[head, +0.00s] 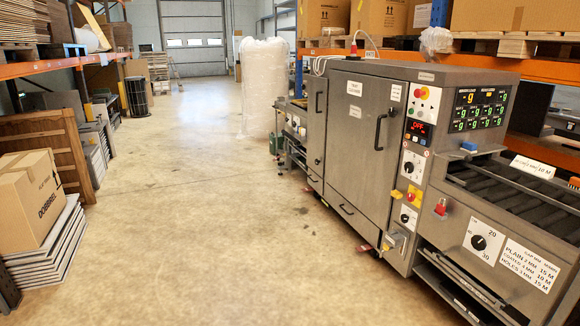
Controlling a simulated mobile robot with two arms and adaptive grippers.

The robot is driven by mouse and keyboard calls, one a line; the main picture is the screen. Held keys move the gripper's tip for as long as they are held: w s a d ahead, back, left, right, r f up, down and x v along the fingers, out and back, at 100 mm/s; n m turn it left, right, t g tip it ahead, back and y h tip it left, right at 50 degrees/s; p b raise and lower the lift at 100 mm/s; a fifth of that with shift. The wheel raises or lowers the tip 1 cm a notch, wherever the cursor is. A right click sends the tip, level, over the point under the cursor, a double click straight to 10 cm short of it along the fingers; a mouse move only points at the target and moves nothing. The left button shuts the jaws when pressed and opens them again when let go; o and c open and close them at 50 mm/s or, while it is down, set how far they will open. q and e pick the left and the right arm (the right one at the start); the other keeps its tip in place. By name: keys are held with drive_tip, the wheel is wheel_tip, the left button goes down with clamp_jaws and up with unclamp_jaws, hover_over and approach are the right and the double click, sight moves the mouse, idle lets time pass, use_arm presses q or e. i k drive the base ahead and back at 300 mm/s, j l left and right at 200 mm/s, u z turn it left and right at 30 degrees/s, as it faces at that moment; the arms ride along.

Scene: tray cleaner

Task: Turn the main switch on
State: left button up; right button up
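The tray cleaner (355,130) is a grey machine along the right side. Lower are a black rotary knob on a white plate (412,165), a yellow-backed control (413,195) and another round black knob on a white plate (408,216). A grey box (396,241) with a yellow part sits at the bottom. Labels are too small to tell which control is the main switch. Neither of my grippers is in view.
A panel of lit green and yellow digits (481,109) is at the upper right. A roller conveyor (520,190) and a dial plate (483,242) are at the right. The concrete floor (220,220) is clear. A cardboard box (30,200) stands on stacked trays at left.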

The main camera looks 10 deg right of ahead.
sight(411, 197)
drive_tip(key=i, duration=2.05)
